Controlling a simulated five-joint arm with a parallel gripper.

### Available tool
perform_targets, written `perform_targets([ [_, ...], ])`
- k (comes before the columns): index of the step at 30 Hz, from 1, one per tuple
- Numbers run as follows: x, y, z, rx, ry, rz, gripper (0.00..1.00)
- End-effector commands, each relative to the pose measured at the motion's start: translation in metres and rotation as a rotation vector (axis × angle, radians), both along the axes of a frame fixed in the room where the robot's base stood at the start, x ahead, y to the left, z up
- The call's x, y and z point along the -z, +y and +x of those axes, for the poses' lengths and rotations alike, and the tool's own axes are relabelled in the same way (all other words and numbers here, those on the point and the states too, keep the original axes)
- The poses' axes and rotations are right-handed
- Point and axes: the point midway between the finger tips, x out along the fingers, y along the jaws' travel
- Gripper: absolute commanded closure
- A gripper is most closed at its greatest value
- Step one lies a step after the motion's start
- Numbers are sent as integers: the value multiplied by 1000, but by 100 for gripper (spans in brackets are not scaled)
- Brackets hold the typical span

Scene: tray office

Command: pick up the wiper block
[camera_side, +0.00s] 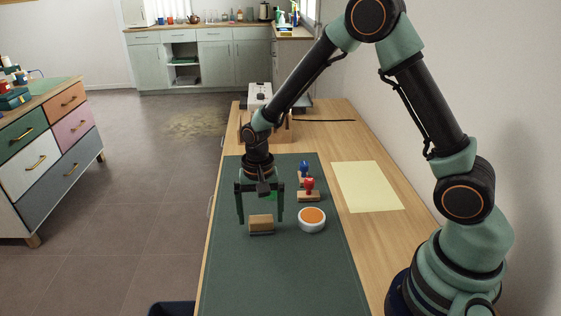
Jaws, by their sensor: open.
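The wiper block (261,223) appears to be the small tan block with a paler underside, lying on the dark green mat (280,275). My gripper (260,219) points down over the mat with its two fingers spread wide. In the picture one finger is to the left of the block and one to the right, with visible gaps. The fingertips show near the height of the block's top, and nothing is held. I cannot tell whether the fingers are level with the block in depth or behind it.
A white bowl with orange contents (312,219) stands close to the right of the block. Red (309,189) and blue (304,171) knobbed pieces are behind it. A pale yellow sheet (367,187) lies right of the mat. The mat's front is clear.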

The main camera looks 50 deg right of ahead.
Motion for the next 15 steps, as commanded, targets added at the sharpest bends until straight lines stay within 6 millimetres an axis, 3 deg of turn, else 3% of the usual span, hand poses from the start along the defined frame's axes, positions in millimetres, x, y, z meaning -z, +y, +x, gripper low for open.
perform_targets([
  [4,18,0,0,0,1,0,0],
  [13,22,0,0,1,-1,0,0],
  [14,22,0,0,1,-1,0,8],
  [15,21,0,0,1,-1,0,23],
])
